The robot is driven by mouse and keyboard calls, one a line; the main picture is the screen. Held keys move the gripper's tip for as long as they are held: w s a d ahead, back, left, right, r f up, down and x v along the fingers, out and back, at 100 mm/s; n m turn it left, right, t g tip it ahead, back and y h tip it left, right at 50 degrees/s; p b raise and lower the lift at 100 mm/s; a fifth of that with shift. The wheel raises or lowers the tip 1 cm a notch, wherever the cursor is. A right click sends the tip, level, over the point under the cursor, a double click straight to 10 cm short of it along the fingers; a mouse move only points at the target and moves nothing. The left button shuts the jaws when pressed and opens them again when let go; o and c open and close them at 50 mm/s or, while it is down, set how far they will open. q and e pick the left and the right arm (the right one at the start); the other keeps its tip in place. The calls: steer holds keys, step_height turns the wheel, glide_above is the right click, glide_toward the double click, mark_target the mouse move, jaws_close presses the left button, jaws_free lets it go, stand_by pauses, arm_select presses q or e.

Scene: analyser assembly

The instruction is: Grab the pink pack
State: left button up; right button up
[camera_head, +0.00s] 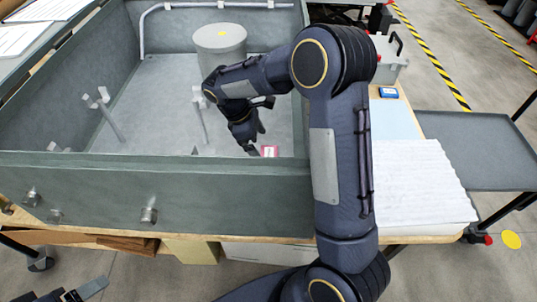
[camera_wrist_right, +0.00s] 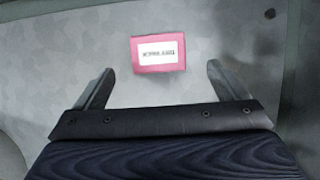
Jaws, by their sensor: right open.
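The pink pack (camera_wrist_right: 158,54) with a white label lies flat on the grey floor of the large open metal tray (camera_head: 220,190). It also shows in the head view (camera_head: 269,151), small, by the tray's near wall. My right gripper (camera_wrist_right: 160,78) is open and empty. In the wrist view its two fingers stand apart, and the pack lies a little beyond the tips, roughly centred between them. In the head view the right gripper (camera_head: 250,146) is down inside the tray beside the pack. Part of my left gripper (camera_head: 80,293) shows at the bottom left edge; its jaw state is unclear.
A grey cylinder (camera_head: 220,42) stands at the back of the tray. Thin upright metal posts (camera_head: 110,115) rise from its floor. The tray's near wall is close to the pack. White paper sheets (camera_head: 420,185) lie on the table to the right, with a grey box (camera_head: 390,58) behind.

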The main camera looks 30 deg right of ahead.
mark_target(268, 154)
steer(key=x, duration=0.4)
steer(key=shift+d+f, duration=0.2)
steer(key=shift+f, duration=0.15)
steer(key=c, duration=1.1)
